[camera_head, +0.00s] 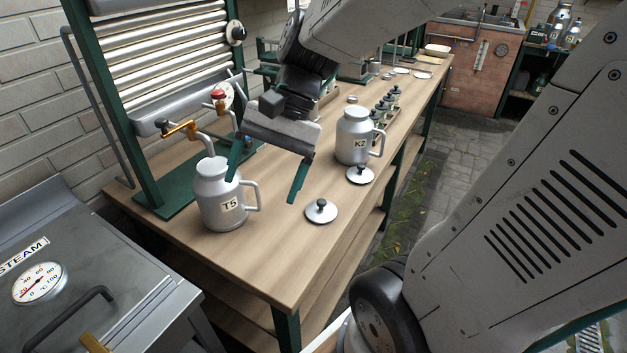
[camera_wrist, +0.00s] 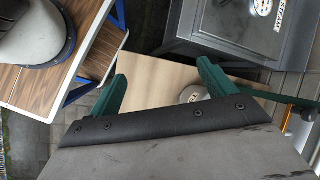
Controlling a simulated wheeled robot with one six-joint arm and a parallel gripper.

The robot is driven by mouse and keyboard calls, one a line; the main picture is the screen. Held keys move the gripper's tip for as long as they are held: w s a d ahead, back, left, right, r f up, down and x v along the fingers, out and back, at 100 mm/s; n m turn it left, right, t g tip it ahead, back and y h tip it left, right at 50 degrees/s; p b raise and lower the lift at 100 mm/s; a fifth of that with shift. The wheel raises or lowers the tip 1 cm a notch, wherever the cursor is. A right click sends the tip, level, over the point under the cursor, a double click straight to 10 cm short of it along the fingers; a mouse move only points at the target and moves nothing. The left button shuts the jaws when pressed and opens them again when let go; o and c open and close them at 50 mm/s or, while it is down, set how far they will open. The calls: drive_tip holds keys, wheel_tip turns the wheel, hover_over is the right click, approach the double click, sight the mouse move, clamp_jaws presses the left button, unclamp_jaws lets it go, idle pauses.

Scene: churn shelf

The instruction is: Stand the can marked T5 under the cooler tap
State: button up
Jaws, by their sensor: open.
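The T5 can (camera_head: 222,200), silver with a side handle, stands upright on the wooden bench beside the cooler's green base plate. The cooler tap (camera_head: 182,131), brass with a dark knob, is just behind and left of the can in the head view; I cannot tell whether the can is directly below a spout. My gripper (camera_head: 262,189) is open and empty, pointing down. One finger is near the can's handle side and the other is to its right, above the bench.
The K2 can (camera_head: 354,140) stands farther back, with a loose lid (camera_head: 361,174) beside it. Another lid (camera_head: 320,211) lies near the bench's front edge. A red-handled valve (camera_head: 217,97) is on the cooler (camera_head: 165,60). A steam unit (camera_head: 90,280) stands front left.

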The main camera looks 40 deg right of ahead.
drive_tip(key=s+d+r+n+t+h, duration=0.1)
drive_tip(key=s+d+n+h, duration=0.2)
drive_tip(key=s+n+h, duration=0.3)
drive_tip(key=shift+s+d+r+n+t, duration=0.15)
drive_tip(key=shift+s+r+n+t, duration=0.25)
drive_tip(key=shift+s+n, duration=1)
